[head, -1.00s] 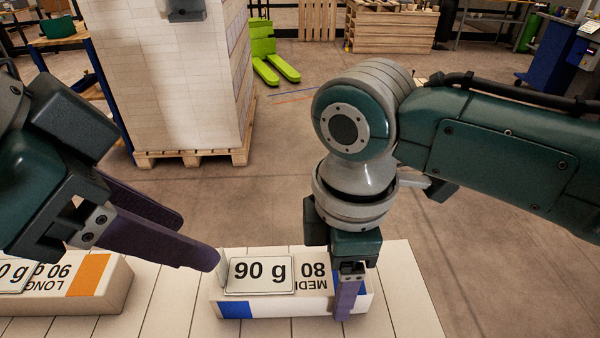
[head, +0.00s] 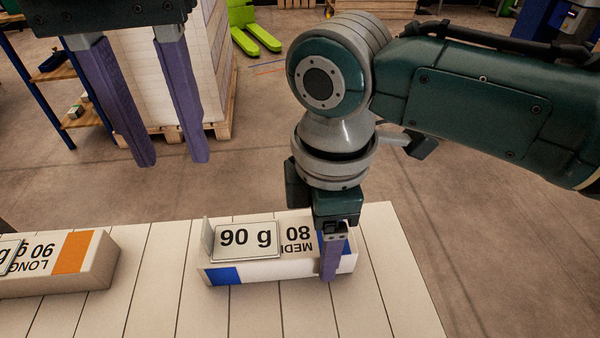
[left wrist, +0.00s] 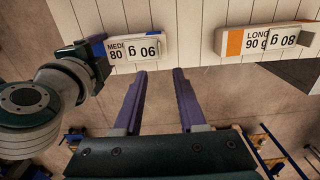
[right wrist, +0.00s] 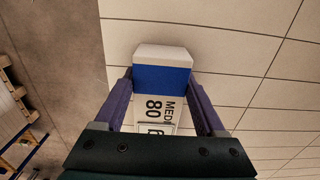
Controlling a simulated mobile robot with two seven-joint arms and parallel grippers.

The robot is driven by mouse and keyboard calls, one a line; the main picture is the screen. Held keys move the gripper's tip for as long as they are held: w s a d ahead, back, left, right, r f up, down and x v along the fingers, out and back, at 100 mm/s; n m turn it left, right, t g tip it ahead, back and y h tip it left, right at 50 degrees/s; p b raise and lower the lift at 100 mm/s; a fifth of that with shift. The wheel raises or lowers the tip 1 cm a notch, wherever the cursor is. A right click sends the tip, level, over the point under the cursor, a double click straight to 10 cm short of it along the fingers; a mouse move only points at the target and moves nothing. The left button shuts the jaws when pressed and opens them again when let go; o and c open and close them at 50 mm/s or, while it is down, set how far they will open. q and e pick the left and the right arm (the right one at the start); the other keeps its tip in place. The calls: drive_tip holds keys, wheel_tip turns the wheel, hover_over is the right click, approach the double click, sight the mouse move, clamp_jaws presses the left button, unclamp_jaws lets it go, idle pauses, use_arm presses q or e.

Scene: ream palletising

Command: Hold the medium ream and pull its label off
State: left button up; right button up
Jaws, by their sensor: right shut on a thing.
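The medium ream (head: 285,268) is a white block with blue ends and the print "MEDI" and "80". It lies on the white slatted table and shows in the left wrist view (left wrist: 118,48). Its label (head: 247,238), a pale card reading "90 g", sits on top with an upturned tab (head: 207,238) at its left end. My right gripper (head: 330,270) is shut across the ream's right end; the right wrist view shows its fingers along both sides of the ream (right wrist: 162,78). My left gripper (head: 182,163) is open and empty, above and behind the ream to the left.
A long ream (head: 75,262) with an orange band and its own card lies on the table (head: 165,290) to the left. Bare slats separate the two reams. A tall paper stack on a wooden pallet (head: 220,128) and a green pallet truck (head: 252,35) stand behind.

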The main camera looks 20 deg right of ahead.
sight(203, 226)
use_arm(q)
wheel_tip(203, 226, down, 12)
drive_tip(key=shift+r, duration=0.15)
idle(0.4)
drive_tip(key=shift+c, duration=0.3)
clamp_jaws()
drive_tip(key=shift+r, duration=0.2)
idle(1.4)
drive_tip(key=shift+r, duration=2.1)
drive_tip(key=shift+r, duration=1.5)
